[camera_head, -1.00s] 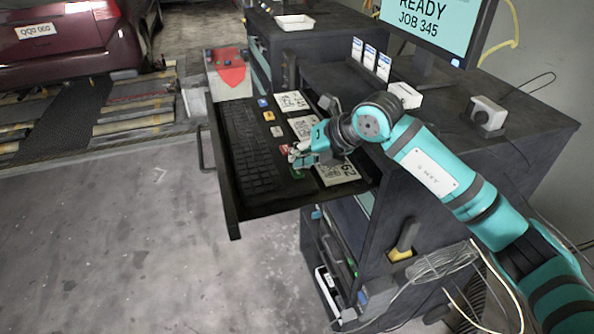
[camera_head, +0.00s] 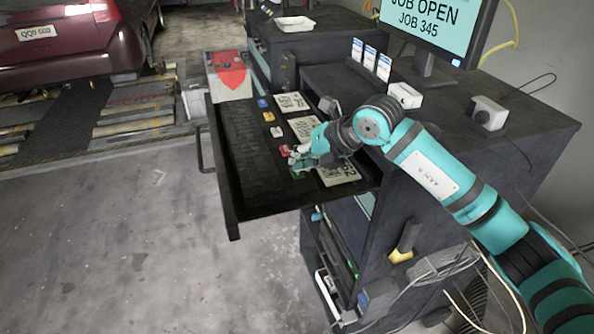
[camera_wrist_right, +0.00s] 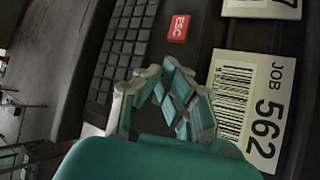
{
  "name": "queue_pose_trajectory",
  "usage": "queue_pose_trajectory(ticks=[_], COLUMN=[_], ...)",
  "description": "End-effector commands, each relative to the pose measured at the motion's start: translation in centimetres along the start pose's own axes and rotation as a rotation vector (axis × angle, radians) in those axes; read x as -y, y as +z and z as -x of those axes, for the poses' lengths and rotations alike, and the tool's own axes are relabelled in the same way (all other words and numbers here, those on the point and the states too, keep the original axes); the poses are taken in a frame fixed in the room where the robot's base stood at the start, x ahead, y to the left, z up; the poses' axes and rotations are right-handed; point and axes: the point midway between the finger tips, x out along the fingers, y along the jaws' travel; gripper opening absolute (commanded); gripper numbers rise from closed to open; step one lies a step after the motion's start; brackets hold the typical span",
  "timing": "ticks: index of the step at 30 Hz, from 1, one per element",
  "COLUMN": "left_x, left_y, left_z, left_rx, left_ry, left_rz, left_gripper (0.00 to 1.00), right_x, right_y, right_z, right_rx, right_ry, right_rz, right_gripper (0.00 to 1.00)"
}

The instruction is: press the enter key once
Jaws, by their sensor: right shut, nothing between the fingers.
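The dark keyboard (camera_head: 252,158) lies in the pulled-out drawer, with a column of separate coloured keys beside it. A green key (camera_head: 297,175) shows partly beneath my right gripper in the head view; I cannot read its label. My right gripper (camera_head: 294,156) is shut and empty, low over the key column. Its fingertips (camera_wrist_right: 160,72) show no clear contact with a key. My left gripper is out of view.
Job cards with barcodes (camera_head: 338,172) lie right of the keys. The monitor (camera_head: 432,28) reads "JOB OPEN JOB 345". White boxes (camera_head: 404,95) stand on the cabinet top.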

Motion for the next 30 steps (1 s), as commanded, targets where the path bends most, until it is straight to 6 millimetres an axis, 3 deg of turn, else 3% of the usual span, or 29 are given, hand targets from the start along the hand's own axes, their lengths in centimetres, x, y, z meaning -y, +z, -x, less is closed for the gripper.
queue_pose_trajectory(ticks=[30], left_x=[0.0], left_y=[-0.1], left_z=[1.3], left_rx=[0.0], left_ry=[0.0], left_rz=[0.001], left_gripper=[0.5], right_x=[-1.4], right_y=[1.4], right_z=[1.9], right_rx=[0.0], right_ry=[0.0], right_rz=[0.0], right_gripper=[0.0])
